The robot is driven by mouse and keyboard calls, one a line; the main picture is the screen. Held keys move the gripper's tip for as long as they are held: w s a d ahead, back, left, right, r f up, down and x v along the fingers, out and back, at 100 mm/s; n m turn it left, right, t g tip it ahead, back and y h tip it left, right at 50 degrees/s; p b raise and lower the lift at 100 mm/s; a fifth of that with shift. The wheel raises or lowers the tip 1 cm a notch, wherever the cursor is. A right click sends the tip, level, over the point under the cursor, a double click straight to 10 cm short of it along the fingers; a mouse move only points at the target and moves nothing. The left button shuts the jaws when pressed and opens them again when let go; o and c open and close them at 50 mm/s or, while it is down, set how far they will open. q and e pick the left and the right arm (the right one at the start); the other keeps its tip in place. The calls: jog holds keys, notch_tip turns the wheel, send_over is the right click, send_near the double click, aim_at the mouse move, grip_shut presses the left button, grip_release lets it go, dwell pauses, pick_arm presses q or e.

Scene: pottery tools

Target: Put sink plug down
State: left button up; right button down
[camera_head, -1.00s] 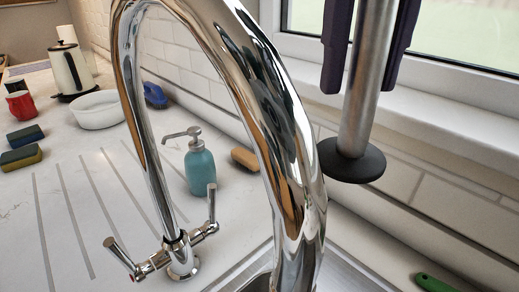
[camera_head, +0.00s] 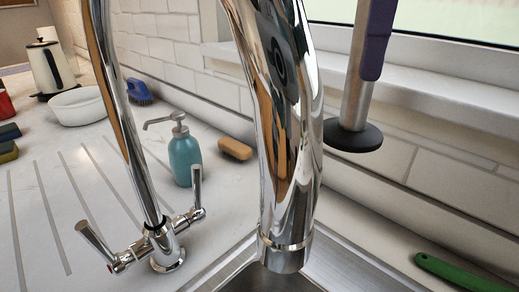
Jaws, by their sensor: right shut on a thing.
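The sink plug (camera_head: 352,105) is a grey metal tube with a black round disc at its lower end. It hangs upright, slightly tilted, in front of the window ledge, to the right of the tap. My right gripper (camera_head: 376,42), with purple fingers, is shut on the tube at the top of the view; only part of the fingers shows. The disc appears above the area behind the sink, and I see no contact under it. My left gripper is not in view.
A large chrome tap (camera_head: 285,150) fills the middle, over the steel sink (camera_head: 330,262). A teal soap bottle (camera_head: 185,157), a brown brush (camera_head: 235,149) and a white bowl (camera_head: 78,107) stand left. A green-handled thing (camera_head: 455,272) lies at the lower right.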

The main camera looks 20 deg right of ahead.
aim_at(364, 98)
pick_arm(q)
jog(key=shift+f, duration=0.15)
pick_arm(e)
jog(key=shift+d+f+m, duration=0.1)
jog(key=shift+f+m, duration=0.05)
jog(key=shift+m, duration=0.25)
pick_arm(q)
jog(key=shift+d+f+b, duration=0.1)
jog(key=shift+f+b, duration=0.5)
jog(key=shift+b, duration=0.05)
pick_arm(e)
notch_tip(364, 98, down, 5)
jog(key=shift+f, duration=0.1)
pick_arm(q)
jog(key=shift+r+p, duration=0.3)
pick_arm(e)
notch_tip(364, 98, down, 15)
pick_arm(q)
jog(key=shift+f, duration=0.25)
pick_arm(e)
jog(key=shift+f, duration=0.1)
jog(key=shift+c, duration=1.9)
grip_release()
